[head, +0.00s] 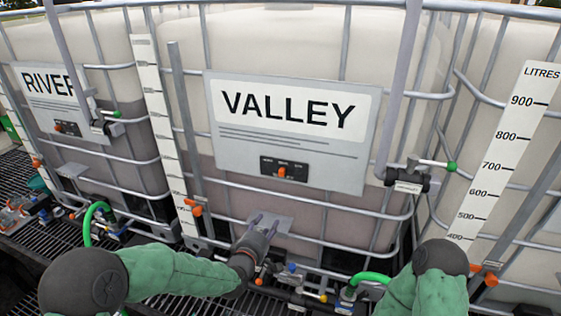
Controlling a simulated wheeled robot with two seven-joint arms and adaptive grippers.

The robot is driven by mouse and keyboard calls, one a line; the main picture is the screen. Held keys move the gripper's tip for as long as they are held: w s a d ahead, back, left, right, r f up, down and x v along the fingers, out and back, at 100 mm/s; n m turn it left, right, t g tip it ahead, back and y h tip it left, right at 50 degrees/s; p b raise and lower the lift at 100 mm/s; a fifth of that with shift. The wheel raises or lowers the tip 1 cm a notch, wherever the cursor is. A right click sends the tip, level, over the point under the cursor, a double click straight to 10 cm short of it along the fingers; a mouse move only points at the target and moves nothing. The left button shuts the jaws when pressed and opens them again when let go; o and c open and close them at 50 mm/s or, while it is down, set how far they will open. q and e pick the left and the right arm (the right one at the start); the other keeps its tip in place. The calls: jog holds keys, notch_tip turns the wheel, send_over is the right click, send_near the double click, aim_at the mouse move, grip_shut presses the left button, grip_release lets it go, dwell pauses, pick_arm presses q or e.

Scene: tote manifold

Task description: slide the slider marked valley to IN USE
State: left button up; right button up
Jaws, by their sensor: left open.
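The VALLEY sign plate (230,155) hangs on the cage of the middle tote. The black slider strip (298,173) is at its lower edge, with small white labels too small to read. The orange slider knob (282,172) sits near the middle of the strip. My left gripper (270,219) is open and empty, below the sign, its fingers pointing up toward the strip. A clear gap separates the fingertips from the knob. A grey plate lies behind the fingers. My right arm shows at the lower right, but its gripper is not in view.
A RIVER sign (48,97) with its own slider is on the left tote. A valve with a green-tipped handle (437,164) stands right of the VALLEY sign. Metal cage bars, level scales (505,150), and green hoses (372,277) surround the area.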

pick_arm(q)
jog(key=n+t+p, duration=0.1)
jog(key=t+p, duration=0.1)
send_near(281, 174)
jog(key=s+a, duration=0.1)
jog(key=s, duration=0.1)
jog(key=shift+n+h, duration=0.3)
jog(key=shift+h, duration=0.1)
jog(key=p+x, duration=0.3)
jog(key=x, duration=0.8)
jog(key=shift+w+a+f, duration=0.1)
jog(key=shift+f, duration=0.05)
pick_arm(e)
notch_tip(281, 174, up, 6)
jog(key=shift+r, duration=0.15)
jog(key=shift+a, duration=0.1)
pick_arm(q)
grip_shut()
